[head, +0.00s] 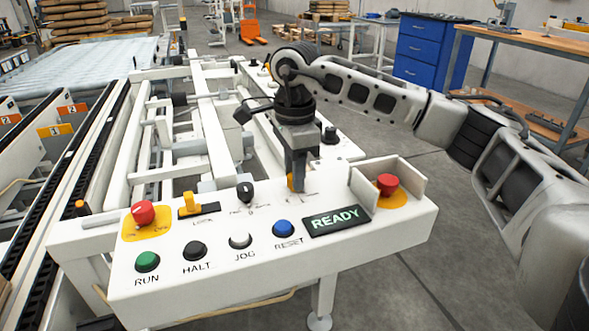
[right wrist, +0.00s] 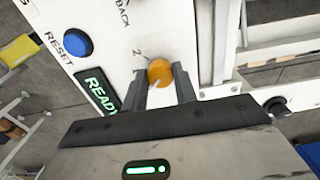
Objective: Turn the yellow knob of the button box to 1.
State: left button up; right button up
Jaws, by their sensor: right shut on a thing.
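The white button box (head: 195,271) stands in front of me in the head view. Its yellow knob (head: 291,182) sits near the back edge, behind the lit READY display (head: 335,220), mostly hidden by my right gripper (head: 298,187). In the right wrist view the round orange-yellow knob (right wrist: 160,68) lies between the two fingers of my right gripper (right wrist: 163,86), which is shut on it from above. My left gripper is not in view.
Beside the knob are a black selector (head: 245,192), a yellow lever (head: 190,203) and a blue RESET button (head: 283,229). Red buttons stand at the left (head: 143,212) and at the right (head: 388,184), the right one inside a raised white guard (head: 420,187). Conveyor frames lie behind.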

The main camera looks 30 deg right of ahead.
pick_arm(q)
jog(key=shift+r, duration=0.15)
pick_arm(e)
jog(key=shift+r, duration=0.1)
jog(key=shift+m+p, duration=0.4)
jog(key=shift+m, duration=0.1)
jog(key=shift+m+p, duration=0.4)
jog(key=shift+m, duration=0.2)
jog(key=shift+r+m+p, duration=0.1)
jog(key=shift+m+p, duration=0.55)
jog(key=shift+m, duration=0.55)
jog(key=shift+m+p, duration=0.5)
jog(key=shift+m, duration=0.6)
jog(key=shift+w+m+p, duration=0.1)
jog(key=shift+m+p, duration=0.3)
jog(key=shift+m, duration=0.6)
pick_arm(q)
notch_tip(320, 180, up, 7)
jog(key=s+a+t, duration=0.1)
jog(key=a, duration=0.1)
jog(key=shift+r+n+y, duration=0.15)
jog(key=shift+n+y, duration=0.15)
pick_arm(e)
jog(key=o, duration=1)
